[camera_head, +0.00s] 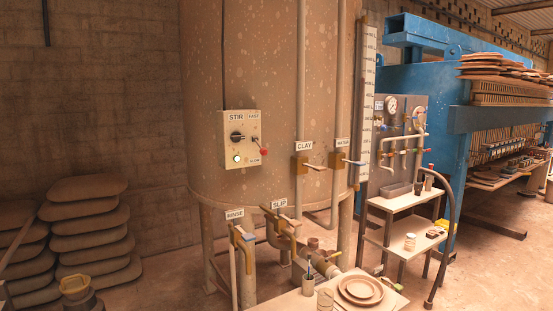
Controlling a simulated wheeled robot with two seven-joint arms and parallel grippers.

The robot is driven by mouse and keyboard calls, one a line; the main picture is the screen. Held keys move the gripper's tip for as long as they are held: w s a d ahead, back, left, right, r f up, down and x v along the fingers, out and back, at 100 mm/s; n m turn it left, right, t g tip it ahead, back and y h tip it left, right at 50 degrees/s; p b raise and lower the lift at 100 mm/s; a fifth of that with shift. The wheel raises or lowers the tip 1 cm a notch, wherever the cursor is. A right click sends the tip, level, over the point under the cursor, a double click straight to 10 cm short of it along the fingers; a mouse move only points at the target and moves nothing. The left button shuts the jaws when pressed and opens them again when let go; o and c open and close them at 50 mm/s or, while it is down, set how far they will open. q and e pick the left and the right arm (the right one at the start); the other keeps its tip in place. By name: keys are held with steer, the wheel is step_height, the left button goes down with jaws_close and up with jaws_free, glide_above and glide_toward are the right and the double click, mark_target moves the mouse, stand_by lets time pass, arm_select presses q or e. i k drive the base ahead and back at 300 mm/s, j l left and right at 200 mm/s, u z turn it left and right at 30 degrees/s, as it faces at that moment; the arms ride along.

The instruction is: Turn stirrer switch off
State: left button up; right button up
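The stirrer control box (240,140) is a pale panel labelled STIR, fixed to the front of the large brown tank (275,75). A black rotary knob (237,137) sits on its left side, and I cannot tell which position it points to. A lit whitish lamp (237,158) is below the knob. A lever with a red tip (263,151) is on the right side of the box, between a FAST label above and a lower label too small to read surely. Neither of my grippers is in view.
Pipes with valves labelled CLAY (304,146), WATER, SLIP and RINSE surround the tank's front. A low table with plates (360,290) and a small shelf cart (405,200) stand at front right. Stacked slabs (88,225) are at left. A blue press stands at right.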

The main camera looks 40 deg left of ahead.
mark_target(236, 137)
steer(key=u, duration=1.4)
